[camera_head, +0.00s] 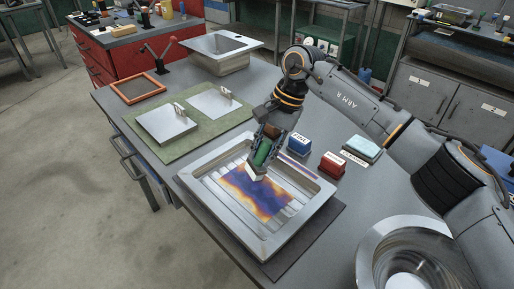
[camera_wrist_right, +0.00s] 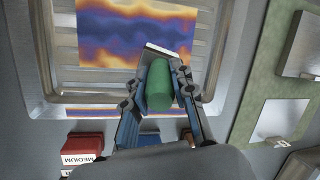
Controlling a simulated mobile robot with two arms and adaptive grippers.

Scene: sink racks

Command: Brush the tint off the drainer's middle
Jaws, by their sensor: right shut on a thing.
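The drainer (camera_head: 235,228) is a ribbed metal tray on the grey table. A purple, blue and orange tint (camera_head: 262,196) covers its middle; it also shows in the right wrist view (camera_wrist_right: 115,30). My right gripper (camera_head: 263,160) is shut on the green handle of a brush (camera_wrist_right: 172,85). The brush's pale head (camera_head: 256,171) is at the upper edge of the tint. I cannot tell if it touches the surface. My left gripper is not in view.
A blue block (camera_head: 299,145), a red block (camera_head: 332,164) and a light-blue block (camera_head: 361,149) stand right of the drainer. A round metal bowl (camera_head: 375,243) is at lower right. A green mat (camera_head: 178,150) with two metal plates lies to the left, by an orange frame (camera_head: 138,92).

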